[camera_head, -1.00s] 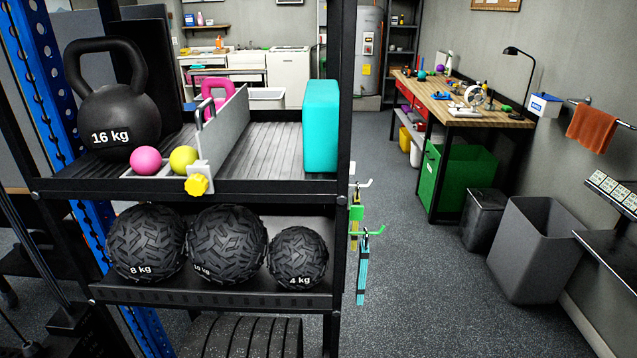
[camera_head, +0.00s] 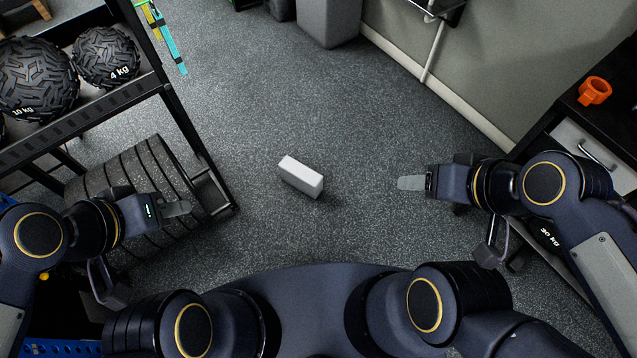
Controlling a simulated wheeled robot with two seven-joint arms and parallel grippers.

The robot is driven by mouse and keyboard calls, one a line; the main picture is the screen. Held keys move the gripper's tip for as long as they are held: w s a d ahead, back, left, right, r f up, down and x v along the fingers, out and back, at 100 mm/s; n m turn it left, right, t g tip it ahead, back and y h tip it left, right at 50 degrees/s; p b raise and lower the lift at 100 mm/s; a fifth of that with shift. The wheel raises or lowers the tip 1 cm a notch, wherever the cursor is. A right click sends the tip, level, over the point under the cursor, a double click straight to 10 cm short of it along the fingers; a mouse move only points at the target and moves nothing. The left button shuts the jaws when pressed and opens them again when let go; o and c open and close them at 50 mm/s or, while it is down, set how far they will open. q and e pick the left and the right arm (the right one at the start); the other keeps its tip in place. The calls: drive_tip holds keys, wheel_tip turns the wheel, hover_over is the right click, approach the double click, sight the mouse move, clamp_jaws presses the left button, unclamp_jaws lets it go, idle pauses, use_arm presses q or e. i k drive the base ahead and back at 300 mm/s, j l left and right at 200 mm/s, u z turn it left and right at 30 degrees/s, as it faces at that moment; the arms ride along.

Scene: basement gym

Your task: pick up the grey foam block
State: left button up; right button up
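A light grey block (camera_head: 301,177) lies on the dark speckled floor near the middle of the head view. My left gripper (camera_head: 178,209) is to the left of the block, in front of the rack's bumper plates, apart from the block. My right gripper (camera_head: 411,183) is to the right of the block, also apart from it and with nothing seen in its fingers. From above, the fingers of each gripper overlap, so their opening does not show.
A black rack with textured balls (camera_head: 105,57) and bumper plates (camera_head: 128,190) stands at left. A dark cabinet with an orange clamp-like item (camera_head: 594,91) is at right. A grey bin (camera_head: 329,22) stands at the top. The floor (camera_head: 258,110) around the block is clear.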

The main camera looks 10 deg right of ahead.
sight(301, 177)
drive_tip(key=i+l+u, duration=0.15)
drive_tip(key=u, duration=0.95)
drive_tip(key=i+l+u, duration=0.1)
drive_tip(key=l+u, duration=0.8)
drive_tip(key=l, duration=1.1)
drive_tip(key=u, duration=0.05)
